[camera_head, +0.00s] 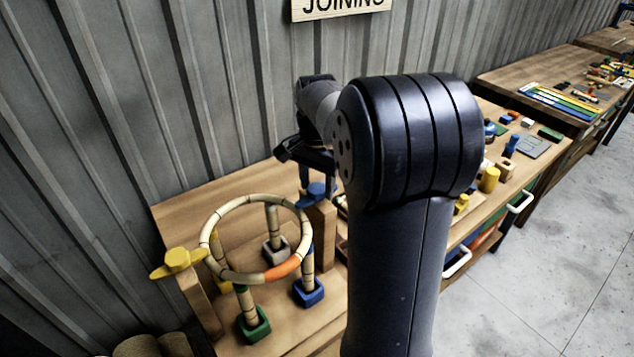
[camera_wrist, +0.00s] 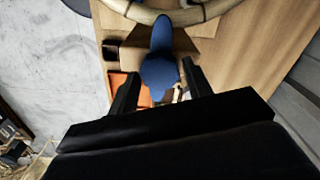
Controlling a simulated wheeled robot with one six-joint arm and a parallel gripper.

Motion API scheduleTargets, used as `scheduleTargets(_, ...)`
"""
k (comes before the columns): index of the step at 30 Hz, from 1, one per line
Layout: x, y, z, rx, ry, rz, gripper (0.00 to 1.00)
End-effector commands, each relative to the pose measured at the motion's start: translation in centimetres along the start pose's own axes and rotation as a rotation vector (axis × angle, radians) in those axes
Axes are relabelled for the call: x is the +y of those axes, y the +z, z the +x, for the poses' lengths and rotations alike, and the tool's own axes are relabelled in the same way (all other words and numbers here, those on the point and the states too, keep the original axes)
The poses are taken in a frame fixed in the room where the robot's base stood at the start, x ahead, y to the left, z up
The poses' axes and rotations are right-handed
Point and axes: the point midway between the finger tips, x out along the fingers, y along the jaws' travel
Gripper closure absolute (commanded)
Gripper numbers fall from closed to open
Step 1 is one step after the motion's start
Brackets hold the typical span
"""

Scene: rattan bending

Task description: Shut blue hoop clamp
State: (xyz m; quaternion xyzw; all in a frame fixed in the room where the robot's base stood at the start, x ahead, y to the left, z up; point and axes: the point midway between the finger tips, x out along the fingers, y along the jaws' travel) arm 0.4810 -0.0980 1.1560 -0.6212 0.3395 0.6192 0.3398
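The blue hoop clamp (camera_head: 313,191) sits on top of a wooden post (camera_head: 321,236) at the right side of the rattan hoop (camera_head: 210,229). In the wrist view the clamp is a blue bar with a rounded knob (camera_wrist: 160,76); its far end meets the hoop's edge (camera_wrist: 141,14). I cannot tell whether it lies over the hoop. My gripper (camera_head: 305,178) is just above the clamp, partly hidden by my arm. In the wrist view the gripper's dark fingers (camera_wrist: 161,88) stand apart, one on each side of the knob, with slim gaps. Contact is not clear.
A yellow clamp (camera_head: 178,260) sits on a post at the hoop's left. Supports with green (camera_head: 255,325), blue (camera_head: 309,292) and grey bases stand under the hoop. A bench with coloured pieces (camera_head: 489,180) is at right. The corrugated wall (camera_head: 130,90) is behind.

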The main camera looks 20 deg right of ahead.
Motion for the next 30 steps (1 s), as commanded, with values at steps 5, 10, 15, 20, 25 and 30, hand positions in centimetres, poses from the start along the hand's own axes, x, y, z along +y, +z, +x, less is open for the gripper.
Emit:
scheduleTargets(5,0.0,0.0,0.0,-0.001,0.001,-0.001,0.41)
scheduleTargets(10,0.0,0.1,0.0,-0.002,0.002,-0.001,0.41)
scheduleTargets(15,0.0,0.0,-1.1,0.000,-0.001,-0.001,0.41)
scheduleTargets(20,-0.1,-0.1,-4.1,0.002,-0.003,-0.001,0.41)
scheduleTargets(25,0.0,0.0,-7.6,0.001,-0.001,-0.001,0.41)
scheduleTargets(30,0.0,0.0,-9.9,0.000,0.000,-0.001,0.41)
